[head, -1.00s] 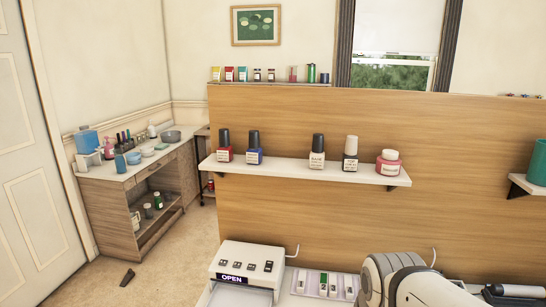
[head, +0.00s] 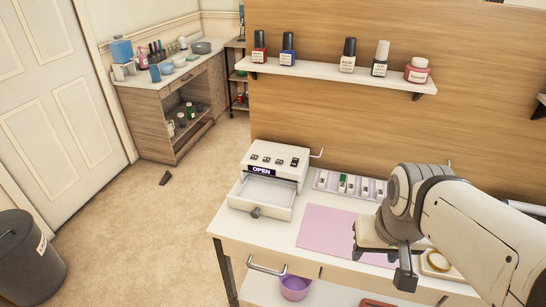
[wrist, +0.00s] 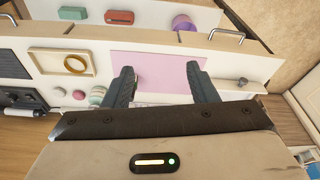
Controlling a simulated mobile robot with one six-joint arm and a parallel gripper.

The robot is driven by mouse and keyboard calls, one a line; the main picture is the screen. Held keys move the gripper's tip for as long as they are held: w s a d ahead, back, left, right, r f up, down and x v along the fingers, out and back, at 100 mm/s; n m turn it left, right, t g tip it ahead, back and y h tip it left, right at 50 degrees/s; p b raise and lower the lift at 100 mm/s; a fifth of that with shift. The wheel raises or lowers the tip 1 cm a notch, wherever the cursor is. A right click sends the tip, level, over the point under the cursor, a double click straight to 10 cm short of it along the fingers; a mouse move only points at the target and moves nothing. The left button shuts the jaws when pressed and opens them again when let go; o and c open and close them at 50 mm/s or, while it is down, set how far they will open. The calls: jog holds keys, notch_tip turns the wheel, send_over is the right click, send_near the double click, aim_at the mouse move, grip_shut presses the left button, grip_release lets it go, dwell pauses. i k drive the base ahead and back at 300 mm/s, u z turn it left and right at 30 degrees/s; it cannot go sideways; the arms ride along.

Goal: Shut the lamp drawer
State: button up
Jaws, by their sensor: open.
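The lamp is a white box (head: 276,158) with an OPEN label and several small buttons on top. It stands at the left end of the desk. Its white drawer (head: 283,210) is pulled out toward the desk's front edge and looks empty, with a grey knob (head: 256,212) on its front. My gripper (head: 404,274) is well to the right of the drawer, above the desk's front part, not touching it. In the wrist view my gripper (wrist: 160,78) has its two fingers apart with nothing between them, over the pink mat. A small knob shows at right there, probably the drawer's.
The pink mat (head: 335,232) lies flat between the drawer and my arm. A tray of small items (head: 350,186) is behind it. Handled desk drawers and a purple bowl (head: 294,287) are below. A bottle shelf (head: 335,75) hangs above.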

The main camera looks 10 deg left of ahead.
aim_at(258, 196)
jog(key=u, duration=0.55)
jog(key=k, duration=0.7)
jog(key=u, duration=0.25)
jog(key=i, duration=1.05)
jog(key=u, duration=0.05)
